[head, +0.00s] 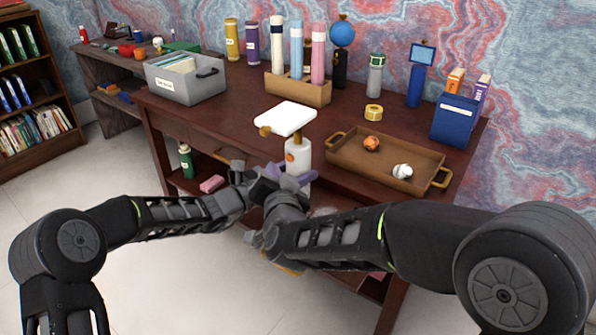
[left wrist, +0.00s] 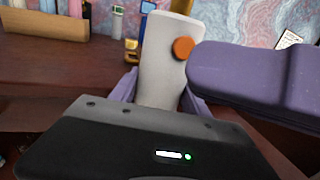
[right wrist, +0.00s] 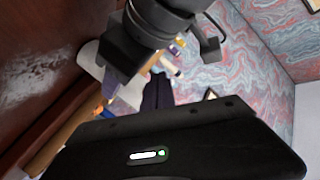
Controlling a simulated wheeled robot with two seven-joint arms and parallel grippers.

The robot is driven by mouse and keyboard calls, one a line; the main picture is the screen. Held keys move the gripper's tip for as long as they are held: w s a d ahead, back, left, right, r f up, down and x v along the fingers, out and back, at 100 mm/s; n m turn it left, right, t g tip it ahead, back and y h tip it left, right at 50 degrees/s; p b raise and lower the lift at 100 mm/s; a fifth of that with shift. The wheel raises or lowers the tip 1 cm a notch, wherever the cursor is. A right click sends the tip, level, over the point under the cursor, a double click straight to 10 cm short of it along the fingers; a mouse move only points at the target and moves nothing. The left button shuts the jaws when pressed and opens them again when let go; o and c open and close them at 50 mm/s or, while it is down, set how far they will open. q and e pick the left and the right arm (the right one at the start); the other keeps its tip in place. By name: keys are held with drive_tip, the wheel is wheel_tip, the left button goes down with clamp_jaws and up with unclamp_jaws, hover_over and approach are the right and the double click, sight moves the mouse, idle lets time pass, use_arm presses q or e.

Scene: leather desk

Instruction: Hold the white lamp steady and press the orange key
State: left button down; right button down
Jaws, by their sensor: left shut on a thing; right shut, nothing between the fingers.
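The white lamp (head: 298,152) stands upright at the table's front edge, with a flat white head (head: 286,117) on top. Its round orange key (left wrist: 183,47) is on the side of the body facing me. My left gripper (left wrist: 160,92) is shut around the lower body of the lamp, with a purple finger on each side. My right gripper (left wrist: 205,72) is shut and empty. Its purple fingertips are right beside the orange key in the left wrist view; whether they touch it I cannot tell. In the head view the arms partly hide the lamp's lower part.
A brown tray (head: 340,168) with two small items lies right of the lamp. A grey file box (head: 187,88) is at the left. A wooden holder (head: 297,91) with tall tubes stands behind. A blue box (head: 454,122) is at the right. The tabletop left of the lamp is clear.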

use_arm(q)
drive_tip(key=shift+r, duration=0.1)
use_arm(e)
drive_tip(key=shift+w+d, duration=0.45)
drive_tip(key=shift+w, duration=0.15)
idle(1.5)
drive_tip(key=shift+w+d, duration=0.25)
drive_tip(key=shift+w, duration=0.1)
drive_tip(key=shift+w+d, duration=0.3)
drive_tip(key=shift+w, duration=0.1)
idle(0.8)
drive_tip(key=shift+s+a, duration=0.55)
drive_tip(key=shift+s, duration=0.2)
drive_tip(key=shift+s, duration=0.1)
